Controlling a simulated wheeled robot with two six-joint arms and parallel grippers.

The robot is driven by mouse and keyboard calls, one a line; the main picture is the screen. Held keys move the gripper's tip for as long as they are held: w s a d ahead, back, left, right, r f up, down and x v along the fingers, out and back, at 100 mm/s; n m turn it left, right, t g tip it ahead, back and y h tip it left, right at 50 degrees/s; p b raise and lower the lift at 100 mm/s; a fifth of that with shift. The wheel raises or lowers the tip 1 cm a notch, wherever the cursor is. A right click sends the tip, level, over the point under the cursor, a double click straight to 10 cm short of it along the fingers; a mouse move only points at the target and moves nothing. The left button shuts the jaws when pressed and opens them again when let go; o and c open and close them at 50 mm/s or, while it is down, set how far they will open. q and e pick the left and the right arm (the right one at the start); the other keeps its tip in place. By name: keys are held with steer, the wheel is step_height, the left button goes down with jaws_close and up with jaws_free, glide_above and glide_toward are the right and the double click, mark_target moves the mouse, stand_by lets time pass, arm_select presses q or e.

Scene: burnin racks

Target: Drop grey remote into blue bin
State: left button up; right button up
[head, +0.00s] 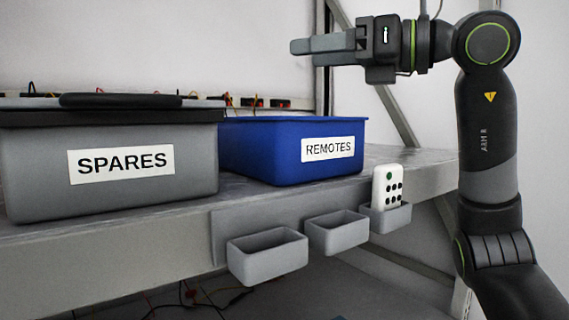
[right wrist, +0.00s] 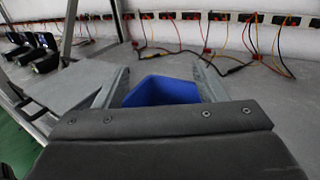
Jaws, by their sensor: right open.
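The blue bin (head: 262,150), labelled REMOTES, stands on the shelf right of the grey bin. My right gripper (head: 298,46) is up above the blue bin, pointing left, with nothing seen in it. In the right wrist view its fingers (right wrist: 160,80) are spread apart, with the blue bin (right wrist: 163,88) showing between them. Only part of the bin's inside shows, and I see no remote there. A white remote (head: 387,187) with black buttons and a green one stands upright in the right-hand holder. I see no clearly grey remote. My left gripper is out of view.
A grey bin (head: 40,165) labelled SPARES, with a dark lid, stands left on the shelf (head: 180,215). Grey holders (head: 268,262) (head: 338,236) on the shelf's front edge look empty. Sockets and cables run along the back wall. A shelf post stands behind my gripper.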

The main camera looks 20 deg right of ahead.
steer(key=b+v, duration=0.4)
steer(key=v, duration=0.9)
steer(key=shift+s+d, duration=0.25)
steer(key=shift+s, duration=0.05)
